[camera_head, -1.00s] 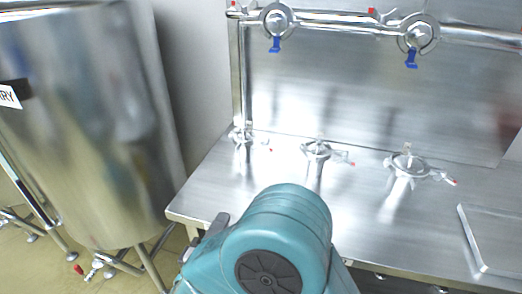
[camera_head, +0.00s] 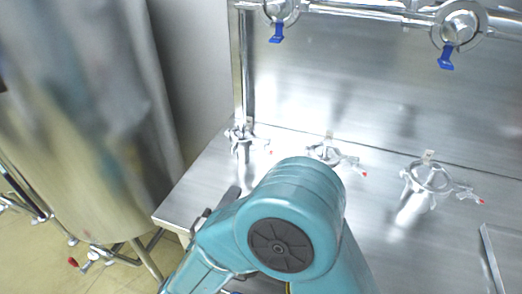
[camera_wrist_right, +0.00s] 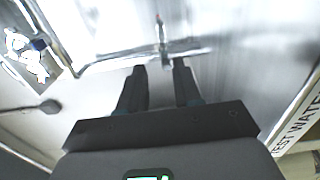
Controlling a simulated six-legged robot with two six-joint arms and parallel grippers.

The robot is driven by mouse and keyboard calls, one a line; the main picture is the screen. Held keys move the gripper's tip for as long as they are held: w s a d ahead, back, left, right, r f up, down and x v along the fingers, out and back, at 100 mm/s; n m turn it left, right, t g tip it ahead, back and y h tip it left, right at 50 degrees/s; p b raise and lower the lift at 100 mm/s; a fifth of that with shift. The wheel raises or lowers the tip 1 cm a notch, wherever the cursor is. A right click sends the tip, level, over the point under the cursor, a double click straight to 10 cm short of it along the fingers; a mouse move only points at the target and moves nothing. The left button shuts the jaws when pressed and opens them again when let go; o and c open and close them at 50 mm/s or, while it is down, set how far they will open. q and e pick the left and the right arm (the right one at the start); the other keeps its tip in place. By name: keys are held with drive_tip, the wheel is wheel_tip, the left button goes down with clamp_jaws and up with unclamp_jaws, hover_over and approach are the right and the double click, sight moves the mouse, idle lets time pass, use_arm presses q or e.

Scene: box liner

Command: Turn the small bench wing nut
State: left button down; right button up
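Three steel clamps stand on the bench: a small one (camera_head: 240,138) at the left, a middle one (camera_head: 325,155) partly hidden by my teal arm, and a larger one (camera_head: 428,178) at the right. Each has a side wing nut with a red tip; the left one's (camera_head: 268,152) is the smallest. In the head view only dark parts of my right gripper (camera_head: 220,204) show, beside my arm near the bench's left edge. My left gripper is not seen.
A large steel tank (camera_head: 85,130) stands at the left, with a gap to the bench. Pipes with blue-handled valves (camera_head: 277,32) run along the steel back panel (camera_head: 340,80). A raised plate edge (camera_head: 490,258) lies at the bench's right.

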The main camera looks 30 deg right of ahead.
sight(260, 152)
drive_tip(key=shift+w+d, duration=0.2)
drive_tip(key=shift+d, duration=0.15)
drive_tip(key=p+x, duration=0.3)
drive_tip(key=x, duration=1.1)
drive_tip(key=shift+w+d, duration=0.45)
drive_tip(key=shift+w, duration=0.05)
clamp_jaws()
